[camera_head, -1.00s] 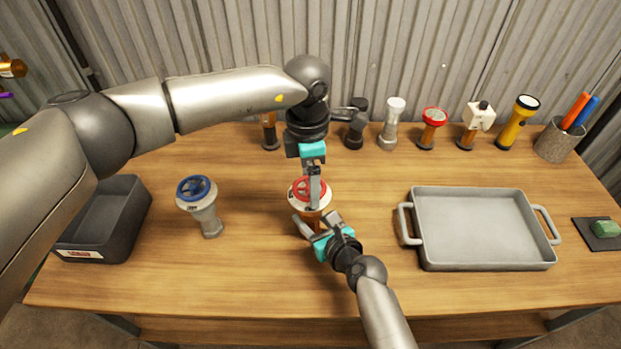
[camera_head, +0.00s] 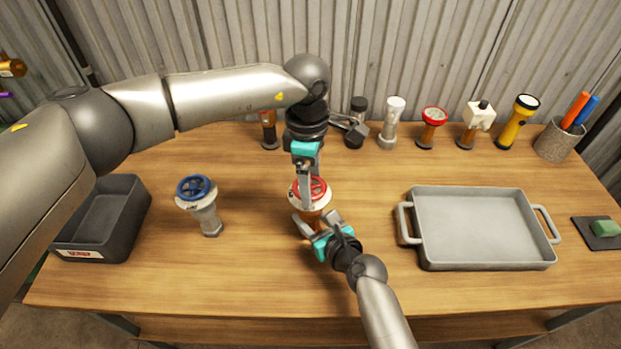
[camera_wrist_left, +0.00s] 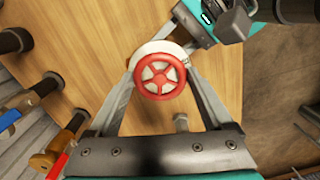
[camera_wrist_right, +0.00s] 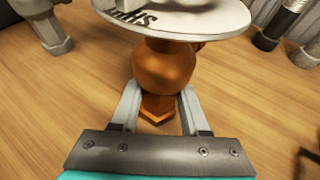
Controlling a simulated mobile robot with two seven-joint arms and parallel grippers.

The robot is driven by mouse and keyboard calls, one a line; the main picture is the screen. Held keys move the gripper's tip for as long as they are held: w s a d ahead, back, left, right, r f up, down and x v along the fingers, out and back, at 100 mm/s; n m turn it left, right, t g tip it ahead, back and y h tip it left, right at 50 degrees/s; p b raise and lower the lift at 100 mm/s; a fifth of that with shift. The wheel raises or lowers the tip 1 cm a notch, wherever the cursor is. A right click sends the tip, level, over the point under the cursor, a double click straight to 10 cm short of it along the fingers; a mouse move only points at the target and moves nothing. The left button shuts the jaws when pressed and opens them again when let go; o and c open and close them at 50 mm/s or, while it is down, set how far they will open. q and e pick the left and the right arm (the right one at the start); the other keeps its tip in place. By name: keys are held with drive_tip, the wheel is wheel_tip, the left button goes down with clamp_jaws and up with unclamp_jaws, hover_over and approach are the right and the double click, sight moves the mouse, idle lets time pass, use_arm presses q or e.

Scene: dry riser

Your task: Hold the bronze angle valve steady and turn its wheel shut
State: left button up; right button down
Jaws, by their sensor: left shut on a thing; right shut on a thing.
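The bronze angle valve (camera_wrist_right: 165,72) stands upright at the middle of the bench, with a red wheel (camera_head: 316,187) above a white disc (camera_wrist_right: 180,14). My left gripper (camera_head: 307,190) comes down from above and is shut on the wheel; its fingers lie on either side of the red rim (camera_wrist_left: 159,95) in the left wrist view. My right gripper (camera_head: 320,226) comes from the front and is shut on the bronze body, low down near its hexagonal foot (camera_wrist_right: 158,108). In the head view the fingers partly hide the body.
A valve with a blue wheel (camera_head: 197,188) stands to the left, beside a dark grey bin (camera_head: 138,215). A grey tray (camera_head: 415,258) lies to the right. Several fittings, a yellow torch (camera_head: 516,122) and a pen cup (camera_head: 553,143) line the back. Bench left and right of the valve is clear.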

use_arm(q)
drive_tip(key=o, duration=1.1)
drive_tip(key=shift+o, duration=0.2)
use_arm(e)
drive_tip(key=shift+r, duration=0.1)
use_arm(q)
wheel_tip(320, 180, up, 12)
drive_tip(key=shift+w+a, duration=0.15)
drive_tip(key=shift+a, duration=0.05)
use_arm(e)
drive_tip(key=shift+c, duration=1.6)
unclamp_jaws()
drive_tip(key=shift+s, duration=0.1)
